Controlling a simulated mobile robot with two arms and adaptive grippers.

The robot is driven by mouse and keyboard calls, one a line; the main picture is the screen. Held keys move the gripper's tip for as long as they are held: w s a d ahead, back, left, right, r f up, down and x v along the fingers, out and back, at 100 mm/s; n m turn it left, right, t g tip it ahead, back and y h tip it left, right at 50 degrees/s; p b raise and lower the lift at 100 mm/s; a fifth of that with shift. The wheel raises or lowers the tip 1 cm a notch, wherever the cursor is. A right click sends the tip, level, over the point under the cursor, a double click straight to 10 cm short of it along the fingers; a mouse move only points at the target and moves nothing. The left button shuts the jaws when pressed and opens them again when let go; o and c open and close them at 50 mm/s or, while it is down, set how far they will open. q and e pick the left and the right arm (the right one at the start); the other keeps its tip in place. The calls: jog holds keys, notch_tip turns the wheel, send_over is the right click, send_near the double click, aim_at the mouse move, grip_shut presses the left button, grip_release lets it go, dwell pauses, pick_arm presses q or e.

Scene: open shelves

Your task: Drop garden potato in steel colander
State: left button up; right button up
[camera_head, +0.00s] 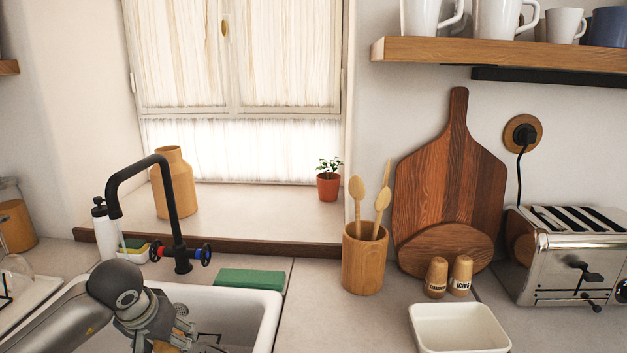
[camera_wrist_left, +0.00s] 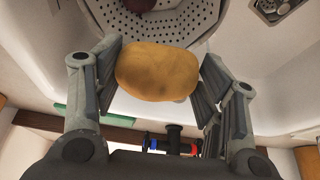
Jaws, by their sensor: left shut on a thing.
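The garden potato (camera_wrist_left: 157,71) is a yellow-brown oval, held between the two fingers of my left gripper (camera_wrist_left: 160,68) in the left wrist view. In the head view my left gripper (camera_head: 166,332) is low over the sink, with a bit of the potato (camera_head: 166,347) showing at the bottom edge. The steel colander (camera_wrist_left: 197,18), grey with many holes, is at the top of the wrist view, partly hidden behind the potato and cut by the frame. A dark red round thing (camera_wrist_left: 138,4) lies in it. My right gripper is not in view.
The white sink (camera_head: 262,312) lies around my left gripper. A black faucet (camera_head: 178,215) stands behind it, with a green sponge (camera_head: 249,279) on the rear edge. A wooden utensil holder (camera_head: 364,262), a white dish (camera_head: 458,330) and a toaster (camera_head: 570,255) stand to the right.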

pick_arm(q)
jog(key=shift+f+b, duration=1.05)
jog(key=shift+f, duration=1.35)
jog(key=o, duration=1.1)
jog(key=shift+s+r, duration=0.1)
jog(key=shift+r, duration=0.25)
jog(key=v, duration=1.1)
jog(key=shift+s+r, duration=0.1)
jog(key=shift+s, duration=0.1)
